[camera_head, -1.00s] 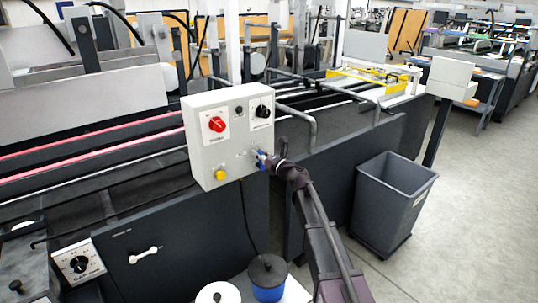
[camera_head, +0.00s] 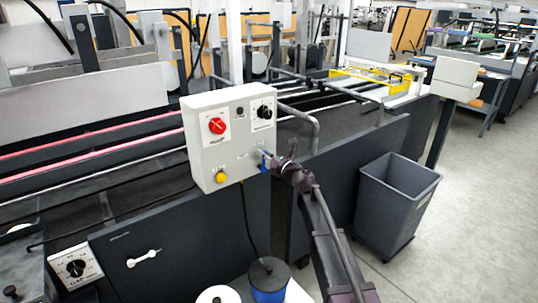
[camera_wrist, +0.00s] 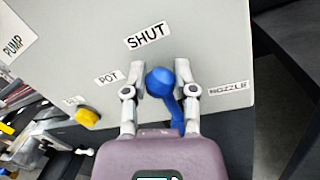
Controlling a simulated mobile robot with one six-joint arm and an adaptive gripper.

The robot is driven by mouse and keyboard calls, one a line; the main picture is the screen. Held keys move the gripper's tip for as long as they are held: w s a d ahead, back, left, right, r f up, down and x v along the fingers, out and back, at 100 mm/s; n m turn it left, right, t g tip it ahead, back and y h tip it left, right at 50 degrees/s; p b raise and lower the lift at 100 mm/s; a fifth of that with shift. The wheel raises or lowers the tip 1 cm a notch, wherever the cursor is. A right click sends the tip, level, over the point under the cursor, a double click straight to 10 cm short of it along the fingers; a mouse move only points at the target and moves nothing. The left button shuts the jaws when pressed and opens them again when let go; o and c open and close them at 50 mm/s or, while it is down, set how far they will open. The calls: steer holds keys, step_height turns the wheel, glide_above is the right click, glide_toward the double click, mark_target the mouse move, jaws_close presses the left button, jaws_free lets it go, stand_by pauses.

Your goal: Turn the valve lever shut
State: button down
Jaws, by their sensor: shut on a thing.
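The valve lever (camera_wrist: 187,110) is blue, with a round blue end (camera_wrist: 159,81), on the front face of a light grey control box (camera_head: 200,160). In the wrist view my gripper (camera_wrist: 161,76) has one finger on each side of the blue part, shut on it. The labels around it read SHUT (camera_wrist: 147,36) above, POT (camera_wrist: 107,79) to the left and NOZZLE (camera_wrist: 229,88) to the right. A blue strip of the lever runs downward between the fingers. In the head view the lever (camera_head: 264,162) is partly hidden by my gripper (camera_head: 275,163).
The box also carries a red knob (camera_head: 217,126), a black knob (camera_head: 264,112) and a yellow button (camera_head: 221,177). A grey bin (camera_head: 396,205) stands on the floor to the right. A blue pot (camera_head: 268,283) with a dark lid stands below the box.

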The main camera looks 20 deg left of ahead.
steer(key=shift+s, duration=0.2)
steer(key=shift+c, duration=2)
jaws_free()
steer(key=shift+a, duration=0.1)
